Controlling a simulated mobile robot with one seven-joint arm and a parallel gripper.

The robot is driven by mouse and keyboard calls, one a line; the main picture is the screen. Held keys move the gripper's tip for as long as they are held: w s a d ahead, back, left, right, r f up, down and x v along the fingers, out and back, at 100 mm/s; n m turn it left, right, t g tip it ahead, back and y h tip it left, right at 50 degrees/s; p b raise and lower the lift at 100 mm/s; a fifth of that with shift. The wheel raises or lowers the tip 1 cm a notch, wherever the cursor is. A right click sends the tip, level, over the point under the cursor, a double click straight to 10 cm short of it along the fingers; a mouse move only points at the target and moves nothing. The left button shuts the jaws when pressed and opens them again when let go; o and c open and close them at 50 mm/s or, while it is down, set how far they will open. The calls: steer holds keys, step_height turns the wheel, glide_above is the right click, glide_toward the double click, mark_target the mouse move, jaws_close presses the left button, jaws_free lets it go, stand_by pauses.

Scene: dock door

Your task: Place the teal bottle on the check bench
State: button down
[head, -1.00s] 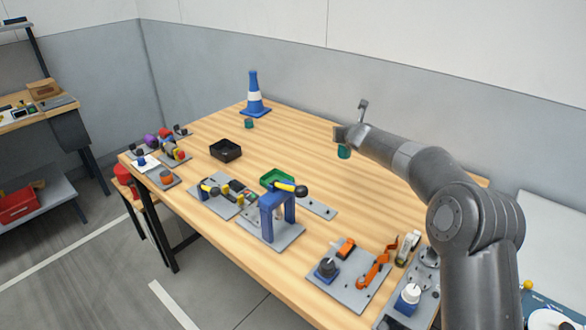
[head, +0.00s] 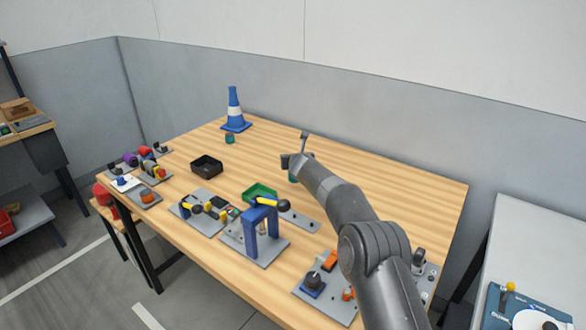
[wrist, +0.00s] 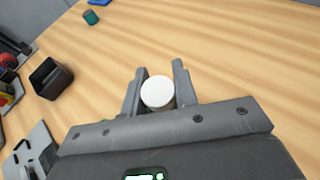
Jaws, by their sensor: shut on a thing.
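My gripper (head: 291,163) is above the wooden table, with its jaws shut on a bottle. In the head view a small teal part of the bottle (head: 293,178) shows just below my gripper; the arm hides the rest. In the wrist view my gripper (wrist: 160,68) has the round white top of the bottle (wrist: 158,92) between its fingers. I cannot tell whether the bottle touches the table. I see no label that marks the check bench; a pale grey table (head: 535,235) stands at the right and a wooden bench (head: 35,127) at the far left.
The wooden table (head: 400,190) has a blue cone (head: 235,112), a small teal piece (head: 230,139), a black bin (head: 207,165), a green tray (head: 259,191) and a blue arch fixture (head: 262,230). The table's back right is clear. A blue board (head: 525,305) lies on the pale table.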

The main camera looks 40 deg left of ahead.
steer(key=shift+a+f, duration=0.1)
steer(key=shift+f, duration=1.95)
steer(key=shift+f, duration=0.1)
steer(key=c, duration=1.1)
jaws_free()
steer(key=shift+c, duration=0.2)
